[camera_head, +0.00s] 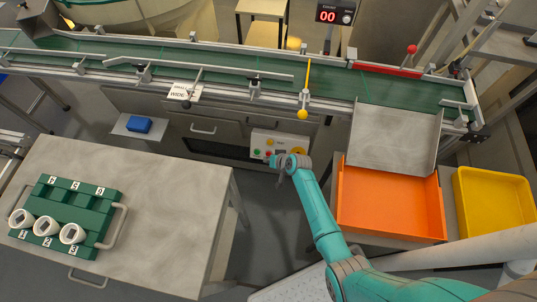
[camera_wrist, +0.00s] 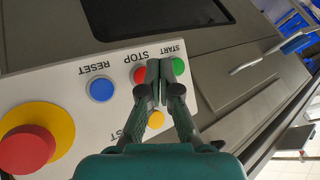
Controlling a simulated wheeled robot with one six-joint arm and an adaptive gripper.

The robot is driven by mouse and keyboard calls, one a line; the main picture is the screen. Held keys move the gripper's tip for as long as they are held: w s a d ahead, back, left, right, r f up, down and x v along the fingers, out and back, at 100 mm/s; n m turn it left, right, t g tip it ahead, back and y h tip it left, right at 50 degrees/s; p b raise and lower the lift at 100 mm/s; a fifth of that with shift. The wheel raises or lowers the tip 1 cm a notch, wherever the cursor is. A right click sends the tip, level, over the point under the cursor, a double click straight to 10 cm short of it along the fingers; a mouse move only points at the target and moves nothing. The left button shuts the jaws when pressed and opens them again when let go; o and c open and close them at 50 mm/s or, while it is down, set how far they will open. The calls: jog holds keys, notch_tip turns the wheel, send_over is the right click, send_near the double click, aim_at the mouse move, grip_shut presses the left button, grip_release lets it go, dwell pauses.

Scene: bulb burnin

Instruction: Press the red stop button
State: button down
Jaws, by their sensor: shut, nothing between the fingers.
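The red stop button (camera_wrist: 139,74) is on a pale control panel (camera_wrist: 75,78), under the STOP label in the wrist view. My gripper (camera_wrist: 158,70) is shut and empty in front of the panel. In that view its fingertips lie between the red button and the green START button (camera_wrist: 178,66), and a finger covers part of the red button's edge. I cannot tell whether the fingertips touch the panel. In the head view my gripper (camera_head: 279,162) is at the front of the panel (camera_head: 285,139), which is mounted below the conveyor.
A blue RESET button (camera_wrist: 101,89), a yellow button (camera_wrist: 156,119) and a large red mushroom button (camera_wrist: 27,138) on a yellow ring share the panel. An orange bin (camera_head: 390,203) stands right of my arm. A grey table (camera_head: 165,200) with a green rack (camera_head: 80,206) is left.

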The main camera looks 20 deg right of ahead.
jog(key=shift+s+a+r, duration=0.55)
jog(key=shift+s, duration=0.3)
jog(key=shift+s+a+r, duration=0.55)
jog(key=shift+s, duration=0.25)
jog(key=shift+s, duration=0.1)
jog(key=s+r+n+t+h, duration=0.15)
jog(key=s+r, duration=0.25)
jog(key=s, duration=0.8)
jog(key=s+r+m+t+h, duration=0.15)
jog(key=s+r, duration=0.25)
jog(key=s, duration=0.8)
jog(key=s+r+n+t, duration=0.2)
jog(key=s+r, duration=0.5)
jog(key=r, duration=0.6)
jog(key=s+r+n+t, duration=0.1)
jog(key=s+r+t, duration=0.1)
jog(key=s+r, duration=0.6)
notch_tip(320, 180, up, 6)
jog(key=shift+s+d+r+n, duration=0.15)
jog(key=shift+s+d+n, duration=0.15)
jog(key=shift+n, duration=0.1)
